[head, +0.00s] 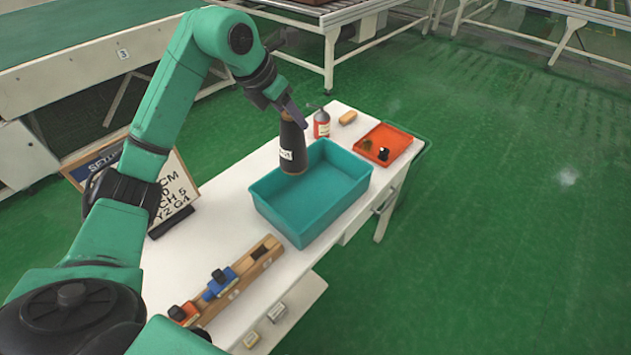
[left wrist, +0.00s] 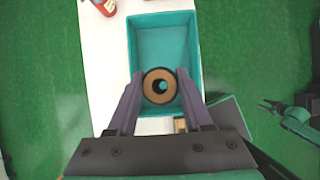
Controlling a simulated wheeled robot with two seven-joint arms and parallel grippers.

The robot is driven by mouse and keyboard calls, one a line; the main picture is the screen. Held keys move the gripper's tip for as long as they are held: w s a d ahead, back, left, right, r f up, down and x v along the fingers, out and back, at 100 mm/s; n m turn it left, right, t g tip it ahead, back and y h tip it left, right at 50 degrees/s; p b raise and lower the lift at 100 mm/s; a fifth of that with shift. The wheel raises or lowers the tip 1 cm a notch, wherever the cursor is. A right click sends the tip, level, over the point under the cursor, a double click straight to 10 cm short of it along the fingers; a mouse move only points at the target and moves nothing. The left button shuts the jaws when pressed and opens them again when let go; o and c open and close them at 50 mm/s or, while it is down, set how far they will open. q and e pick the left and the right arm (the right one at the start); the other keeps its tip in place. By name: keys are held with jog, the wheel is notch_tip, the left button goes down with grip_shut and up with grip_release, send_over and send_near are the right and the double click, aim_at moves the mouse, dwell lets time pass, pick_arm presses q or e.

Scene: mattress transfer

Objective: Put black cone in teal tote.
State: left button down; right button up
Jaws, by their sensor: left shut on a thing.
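The black cone (head: 293,148) is a dark, tapered piece with a white label. My left gripper (head: 288,110) is shut on its upper end and holds it upright over the left part of the teal tote (head: 322,222). How far the cone's lower end is from the tote floor is hard to tell.
A red bottle (head: 321,124), a tan block (head: 347,118) and an orange tray (head: 401,146) with small items stand beyond the tote on the white table (head: 232,205). A wooden rack (head: 238,280) with coloured pieces lies in front. A letter board (head: 178,192) stands at left.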

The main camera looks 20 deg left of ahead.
aim_at(288, 150)
pick_arm(q)
jog(key=s+f, duration=0.1)
jog(key=f, duration=0.4)
jog(key=s+f+p, duration=0.1)
jog(key=f, duration=0.1)
jog(key=shift+s+f, duration=0.25)
jog(key=shift+s, duration=0.1)
jog(key=f, duration=0.3)
jog(key=f+p, duration=0.1)
jog(key=f, duration=0.1)
jog(key=shift+w, duration=0.4)
notch_tip(288, 150, down, 3)
jog(key=shift+w+r, duration=0.1)
jog(key=shift+w, duration=0.05)
notch_tip(288, 150, down, 3)
jog(key=shift+r+p, duration=0.1)
jog(key=shift+p, duration=0.25)
jog(key=shift+c, duration=1.5)
grip_release()
pick_arm(e)
jog(key=s+r, duration=0.1)
jog(key=s, duration=0.1)
jog(key=s+r, duration=0.1)
jog(key=shift+s+d+r, duration=0.2)
jog(key=shift+d+r, duration=0.05)
jog(key=shift+r, duration=0.1)
